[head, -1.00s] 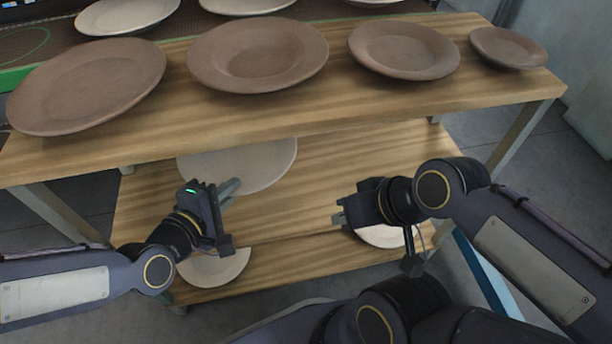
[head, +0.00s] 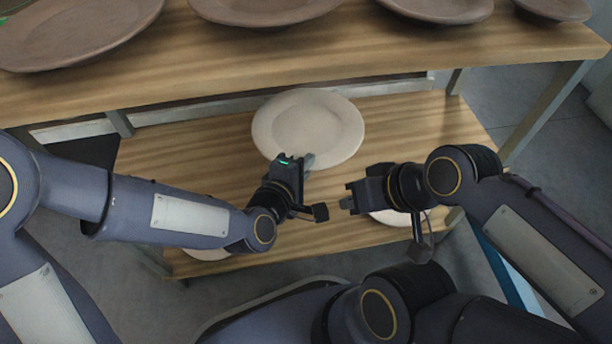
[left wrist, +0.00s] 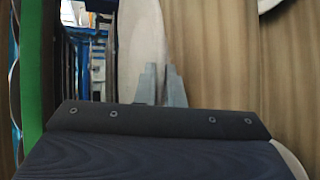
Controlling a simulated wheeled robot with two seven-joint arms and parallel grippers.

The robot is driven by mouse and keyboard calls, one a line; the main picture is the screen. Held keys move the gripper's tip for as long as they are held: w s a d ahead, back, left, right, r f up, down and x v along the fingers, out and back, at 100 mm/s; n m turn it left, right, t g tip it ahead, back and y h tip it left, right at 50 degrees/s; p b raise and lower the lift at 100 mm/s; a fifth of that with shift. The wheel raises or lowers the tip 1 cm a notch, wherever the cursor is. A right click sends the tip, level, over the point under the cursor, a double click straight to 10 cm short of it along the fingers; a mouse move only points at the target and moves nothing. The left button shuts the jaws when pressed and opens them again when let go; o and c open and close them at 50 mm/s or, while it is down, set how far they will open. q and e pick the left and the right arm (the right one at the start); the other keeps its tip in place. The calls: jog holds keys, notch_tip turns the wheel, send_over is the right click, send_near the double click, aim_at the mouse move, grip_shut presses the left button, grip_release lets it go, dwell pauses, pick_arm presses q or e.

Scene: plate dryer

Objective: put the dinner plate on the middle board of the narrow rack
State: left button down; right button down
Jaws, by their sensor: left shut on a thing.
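A large pale plate (head: 308,122) is in the middle of the head view, in front of the table's upper board. My left gripper (head: 306,164) is shut on its near rim. The plate's edge also shows at the fingers in the left wrist view (left wrist: 142,40). Whether the plate is clear of the lower board, I cannot tell. My right gripper (head: 347,196) is at the right of the left one, over the lower board, with nothing visible in it. Its finger gap is too small to judge. I cannot make out the narrow rack in these views.
Several brown plates stand on the upper board (head: 230,62). The lower wooden board (head: 420,125) is bare at the right of the held plate. A pale plate (head: 385,216) lies under my right gripper, and another (head: 207,253) is mostly hidden under my left arm.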

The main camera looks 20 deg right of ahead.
aim_at(306, 185)
pick_arm(q)
notch_tip(306, 185, down, 3)
jog(key=shift+d+f+b, duration=0.1)
jog(key=shift+b, duration=0.5)
jog(key=c, duration=1.8)
grip_release()
jog(key=shift+f, duration=0.1)
